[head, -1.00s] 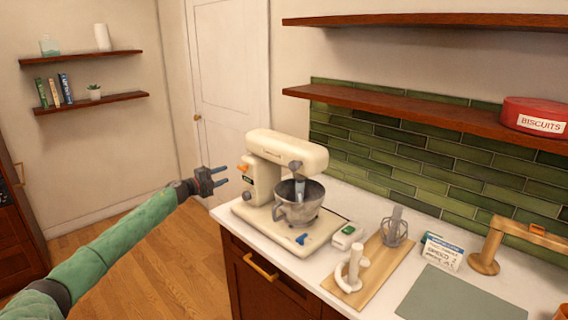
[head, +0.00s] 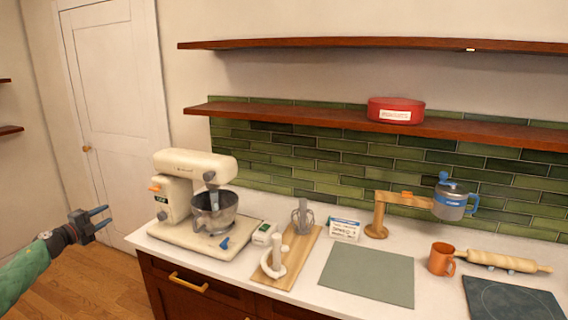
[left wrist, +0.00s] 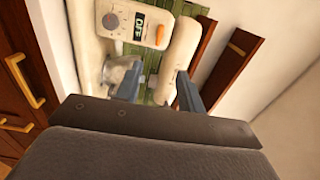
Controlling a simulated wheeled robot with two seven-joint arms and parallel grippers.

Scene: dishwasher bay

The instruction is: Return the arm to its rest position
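My left arm comes in from the left edge of the head view. Its gripper (head: 101,218) is open and empty, in the air over the wooden floor, left of the cream stand mixer (head: 194,190) and apart from it. In the left wrist view the two fingers (left wrist: 156,88) stand apart with nothing between them, and the mixer (left wrist: 133,22) shows beyond them with its dial and display. My right gripper is not in view.
The counter (head: 300,283) holds a wooden board (head: 292,263) with a whisk and a white tool, a grey-green mat (head: 367,275), an orange mug (head: 441,258) and a rolling pin (head: 502,261). A wooden arm stand (head: 379,215) bears a blue-banded jug (head: 452,203). Shelves hang above.

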